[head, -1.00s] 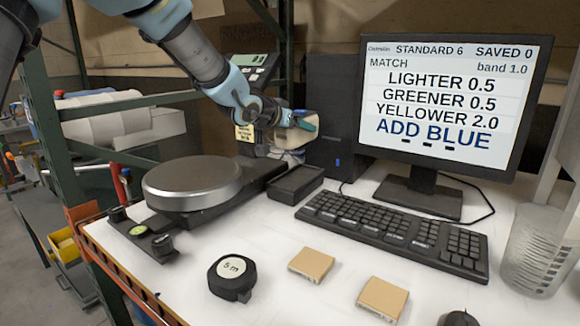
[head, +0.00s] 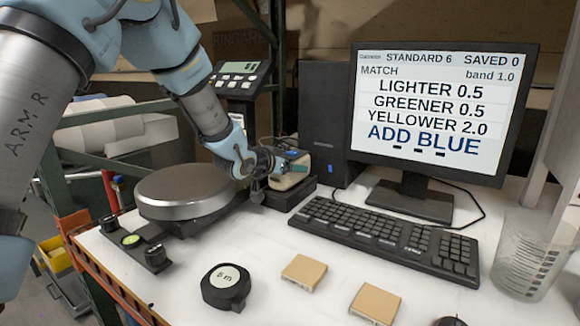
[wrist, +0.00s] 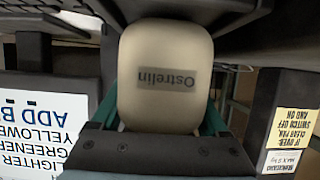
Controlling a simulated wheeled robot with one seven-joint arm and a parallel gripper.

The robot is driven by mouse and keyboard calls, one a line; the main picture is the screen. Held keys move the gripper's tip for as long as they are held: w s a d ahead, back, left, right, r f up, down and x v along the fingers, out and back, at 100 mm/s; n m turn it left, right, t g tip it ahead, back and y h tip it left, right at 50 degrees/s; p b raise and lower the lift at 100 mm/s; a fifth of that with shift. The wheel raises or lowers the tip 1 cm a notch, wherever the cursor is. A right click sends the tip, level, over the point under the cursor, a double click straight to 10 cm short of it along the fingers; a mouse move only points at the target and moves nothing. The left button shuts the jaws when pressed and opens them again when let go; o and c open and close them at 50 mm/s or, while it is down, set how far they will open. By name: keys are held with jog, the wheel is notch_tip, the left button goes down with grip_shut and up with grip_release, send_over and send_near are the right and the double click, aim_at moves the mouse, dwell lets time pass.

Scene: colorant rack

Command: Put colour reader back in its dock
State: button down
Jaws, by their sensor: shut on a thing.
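The colour reader (head: 288,182) is a cream, rounded block; in the wrist view its face (wrist: 165,45) bears the label "Ostrelin", upside down. My gripper (head: 294,166) is shut on it, with the teal fingers on either side in the wrist view. The dock (head: 299,192) is a low black box on the white bench, between the scale and the keyboard. The reader is right over the dock, low and close to it. My gripper hides part of both, and I cannot tell whether the reader touches the dock or sits in it.
The round scale (head: 187,188) stands left of the dock, with its display (head: 240,80) behind. A black computer tower (head: 325,120) stands close behind the dock. The keyboard (head: 390,238) and monitor (head: 440,110) are on the right. A tape measure (head: 226,287) and two tan blocks lie in front.

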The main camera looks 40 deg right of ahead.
grip_release()
jog(key=shift+f, duration=0.15)
jog(key=shift+r, duration=0.2)
jog(key=b+v, duration=0.2)
jog(key=v, duration=1)
jog(key=shift+f, duration=0.1)
